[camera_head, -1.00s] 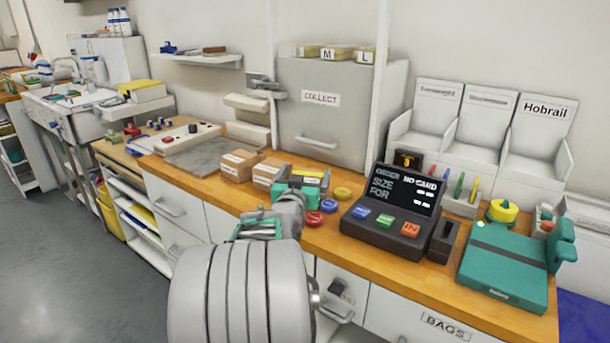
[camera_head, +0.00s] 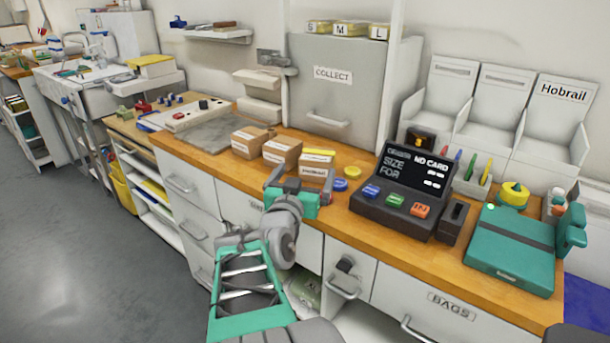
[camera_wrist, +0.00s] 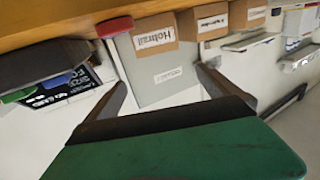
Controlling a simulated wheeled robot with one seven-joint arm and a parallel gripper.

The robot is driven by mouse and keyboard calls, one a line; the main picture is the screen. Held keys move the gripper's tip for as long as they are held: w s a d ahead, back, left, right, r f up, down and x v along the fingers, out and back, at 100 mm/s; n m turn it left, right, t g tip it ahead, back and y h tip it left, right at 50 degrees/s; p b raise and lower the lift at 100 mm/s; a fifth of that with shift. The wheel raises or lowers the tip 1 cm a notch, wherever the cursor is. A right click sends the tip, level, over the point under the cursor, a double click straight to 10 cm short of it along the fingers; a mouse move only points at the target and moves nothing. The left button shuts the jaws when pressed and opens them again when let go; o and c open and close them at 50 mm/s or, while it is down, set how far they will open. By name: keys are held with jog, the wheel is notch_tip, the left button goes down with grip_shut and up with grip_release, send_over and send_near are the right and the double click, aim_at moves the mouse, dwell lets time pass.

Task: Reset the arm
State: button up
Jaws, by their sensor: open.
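My gripper (camera_head: 301,184) is teal with two grey fingers. In the head view it is at the counter's front edge, in front of the small cardboard boxes. The wrist view shows the fingers (camera_wrist: 160,80) spread apart with nothing between them. My arm reaches up from the bottom of the head view, with a teal-framed link and a grey joint behind the gripper.
The wooden counter (camera_head: 470,258) carries cardboard boxes (camera_head: 282,150), a blue disc (camera_head: 340,184), a yellow disc (camera_head: 352,171), a dark order terminal (camera_head: 405,200) and a teal device (camera_head: 510,250). The COLLECT locker (camera_head: 340,95) stands behind. Open floor (camera_head: 80,250) lies at left.

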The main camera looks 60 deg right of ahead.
dwell(0.3)
jog(key=w+a+f+n+t+y+p, duration=0.2)
jog(key=w+a+n+y+p, duration=0.3)
jog(key=w+a, duration=0.5)
jog(key=w+a+f+n+t+y+p, duration=0.15)
jog(key=w+a+y+p, duration=0.35)
jog(key=a, duration=0.8)
jog(key=s+a+n+g+y+p, duration=0.2)
jog(key=a+n+y, duration=0.1)
jog(key=a, duration=0.7)
jog(key=s+a+r+n+g+y+p, duration=0.1)
jog(key=s+a+n+y+p, duration=0.1)
jog(key=a, duration=0.9)
jog(key=s+n+y, duration=0.1)
jog(key=n+y, duration=0.1)
jog(key=n, duration=0.1)
jog(key=shift+s+g, duration=0.15)
jog(key=shift+g, duration=0.2)
jog(key=shift+a+r, duration=0.1)
